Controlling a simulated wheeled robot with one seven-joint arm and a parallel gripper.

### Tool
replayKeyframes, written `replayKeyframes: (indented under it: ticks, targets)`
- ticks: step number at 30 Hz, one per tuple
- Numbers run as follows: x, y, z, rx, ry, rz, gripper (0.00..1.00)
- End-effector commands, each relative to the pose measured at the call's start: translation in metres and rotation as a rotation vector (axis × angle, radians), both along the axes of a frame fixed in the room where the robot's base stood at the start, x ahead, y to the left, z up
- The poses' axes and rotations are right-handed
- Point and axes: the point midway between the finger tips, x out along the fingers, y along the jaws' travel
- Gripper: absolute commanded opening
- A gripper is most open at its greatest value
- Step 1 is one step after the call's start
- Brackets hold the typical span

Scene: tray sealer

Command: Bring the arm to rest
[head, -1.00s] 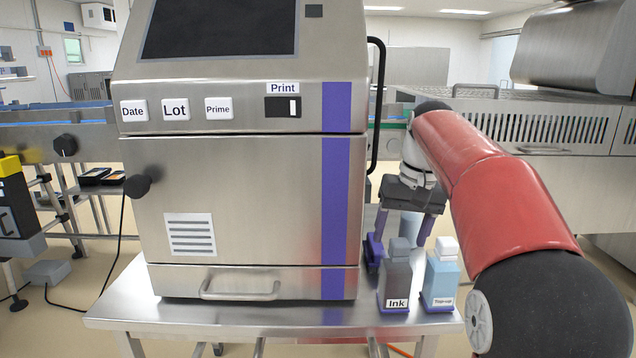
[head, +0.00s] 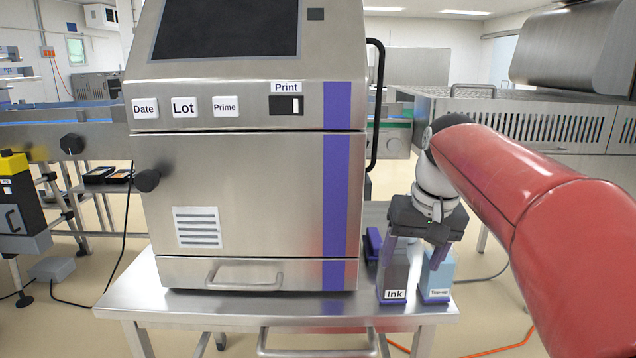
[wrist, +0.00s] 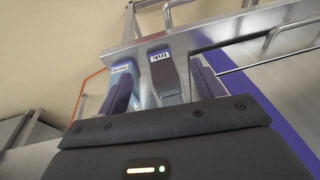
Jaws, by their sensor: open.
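My gripper (head: 416,254) hangs from my red arm at the right end of the steel table, pointing down with its purple fingers apart. In the head view it overlaps the tops of the grey Ink bottle (head: 393,278) and the light blue Top-up bottle (head: 436,280). I cannot tell whether a finger touches either bottle. Both bottles stand upright on the table. Their caps are hidden behind my gripper in the head view.
The steel printer cabinet (head: 250,205) stands on the table (head: 290,310) just left of the bottles. A purple item (head: 374,243) sits between cabinet and bottles. A conveyor machine (head: 550,122) is behind on the right. An orange cable (head: 500,347) lies on the floor.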

Motion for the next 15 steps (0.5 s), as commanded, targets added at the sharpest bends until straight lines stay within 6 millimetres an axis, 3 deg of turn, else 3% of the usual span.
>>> replayKeyframes:
  ticks: [5,9,15]
  targets:
    - [-0.057,0.002,-0.016,-0.021,-0.075,-0.007,0.67]
    - [-0.113,0.004,-0.047,-0.051,-0.157,-0.011,0.67]
    - [-0.172,0.005,-0.098,-0.09,-0.25,-0.007,0.67]
